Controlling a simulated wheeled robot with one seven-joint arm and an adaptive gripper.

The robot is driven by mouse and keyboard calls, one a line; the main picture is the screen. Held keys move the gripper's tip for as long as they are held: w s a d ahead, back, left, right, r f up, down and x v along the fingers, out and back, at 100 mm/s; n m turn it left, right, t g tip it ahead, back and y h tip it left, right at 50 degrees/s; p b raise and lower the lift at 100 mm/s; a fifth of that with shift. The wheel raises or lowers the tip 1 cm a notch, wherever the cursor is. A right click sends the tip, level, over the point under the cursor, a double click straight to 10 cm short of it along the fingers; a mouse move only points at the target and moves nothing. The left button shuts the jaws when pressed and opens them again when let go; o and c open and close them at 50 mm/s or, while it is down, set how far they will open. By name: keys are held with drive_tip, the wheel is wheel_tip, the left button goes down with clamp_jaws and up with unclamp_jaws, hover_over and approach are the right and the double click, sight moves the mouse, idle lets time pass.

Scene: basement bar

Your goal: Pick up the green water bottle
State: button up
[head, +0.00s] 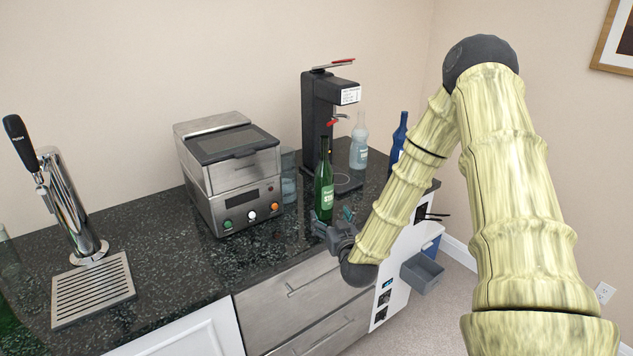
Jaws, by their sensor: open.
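A green bottle (323,187) with a light label stands upright on the dark speckled counter, near its front edge. My gripper (335,222) is at the front of the bottle's lower part, at the counter edge. It is open. The gripper overlaps the bottle's base in the picture, so I cannot tell whether they touch or whether the fingers are around it.
Behind the bottle stand a black dispenser (318,118), a pale bottle (359,142) and a blue bottle (399,137). A steel appliance (229,172) and a clear glass (289,178) are to the left. A beer tap (75,205) stands far left above a drip tray (93,290). Counter between is free.

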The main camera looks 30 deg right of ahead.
sight(326, 194)
drive_tip(key=shift+t+h, duration=0.3)
drive_tip(key=w+d, duration=0.1)
drive_tip(key=w, duration=0.1)
drive_tip(key=w+r+p, duration=0.1)
drive_tip(key=w+d+r, duration=0.1)
drive_tip(key=w, duration=0.1)
drive_tip(key=shift+w+d+r+p, duration=0.15)
drive_tip(key=shift+w+d+p, duration=0.15)
drive_tip(key=shift+w+d, duration=0.15)
drive_tip(key=shift+w, duration=0.25)
drive_tip(key=shift+w+d+r+p, duration=0.1)
drive_tip(key=shift+w+d+p, duration=0.1)
drive_tip(key=shift+w+p, duration=0.35)
drive_tip(key=shift+p+x, duration=0.85)
drive_tip(key=shift+x, duration=1.15)
drive_tip(key=shift+d, duration=0.1)
drive_tip(key=shift+s, duration=0.1)
drive_tip(key=shift+c, duration=0.3)
drive_tip(key=shift+f, duration=0.2)
drive_tip(key=c, duration=1.7)
drive_tip(key=shift+r, duration=0.1)
clamp_jaws()
